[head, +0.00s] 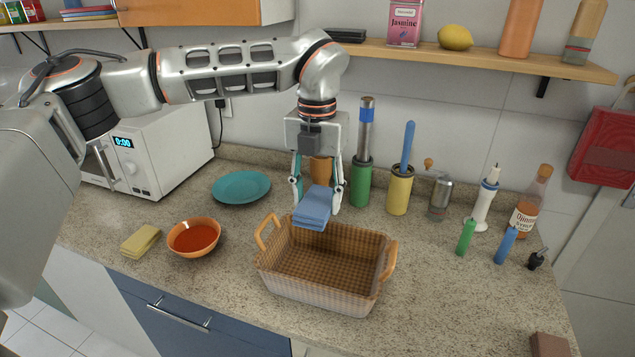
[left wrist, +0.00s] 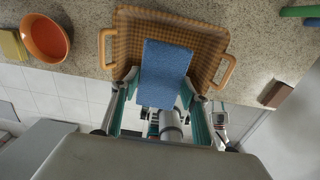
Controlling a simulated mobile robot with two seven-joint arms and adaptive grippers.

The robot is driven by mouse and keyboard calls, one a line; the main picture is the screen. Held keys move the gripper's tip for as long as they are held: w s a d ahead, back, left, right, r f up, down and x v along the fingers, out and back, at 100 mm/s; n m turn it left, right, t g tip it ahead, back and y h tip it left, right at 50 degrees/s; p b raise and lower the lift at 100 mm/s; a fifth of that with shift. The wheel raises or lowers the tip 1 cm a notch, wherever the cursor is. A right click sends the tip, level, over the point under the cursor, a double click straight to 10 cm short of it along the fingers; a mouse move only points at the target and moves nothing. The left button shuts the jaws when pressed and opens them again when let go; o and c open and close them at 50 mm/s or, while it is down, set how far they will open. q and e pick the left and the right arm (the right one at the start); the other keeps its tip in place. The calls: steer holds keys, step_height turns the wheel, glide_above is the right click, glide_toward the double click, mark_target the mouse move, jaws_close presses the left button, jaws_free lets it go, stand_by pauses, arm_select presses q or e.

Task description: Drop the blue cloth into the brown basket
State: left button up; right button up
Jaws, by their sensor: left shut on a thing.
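The blue cloth (head: 313,207) is a folded stack held between the fingers of my left gripper (head: 316,195), which is shut on it. The cloth hangs over the back part of the brown basket (head: 320,293), a woven basket with two orange-tan handles. In the left wrist view the cloth (left wrist: 164,72) lies between the fingertips (left wrist: 160,90) and covers part of the basket (left wrist: 208,48). The visible inside of the basket is empty.
An orange bowl (head: 194,238) and a yellow folded cloth (head: 141,241) lie left of the basket. A teal plate (head: 241,187) is behind them. Green (head: 361,185) and yellow (head: 400,190) holders stand behind the basket. Bottles and candles stand at right. A shelf (head: 480,58) hangs above.

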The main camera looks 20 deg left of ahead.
mark_target(317, 200)
arm_select(q)
steer(key=shift+f, duration=0.75)
arm_select(e)
steer(key=shift+w+d+r, duration=0.35)
steer(key=shift+w, duration=0.2)
arm_select(q)
steer(key=o, duration=1)
steer(key=shift+o, duration=0.3)
arm_select(e)
steer(key=shift+s+a, duration=0.1)
steer(key=shift+a, duration=0.05)
arm_select(q)
steer(key=shift+r, duration=0.2)
step_height(317, 200, up, 12)
steer(key=shift+f, duration=0.15)
arm_select(e)
steer(key=shift+s+f, duration=0.1)
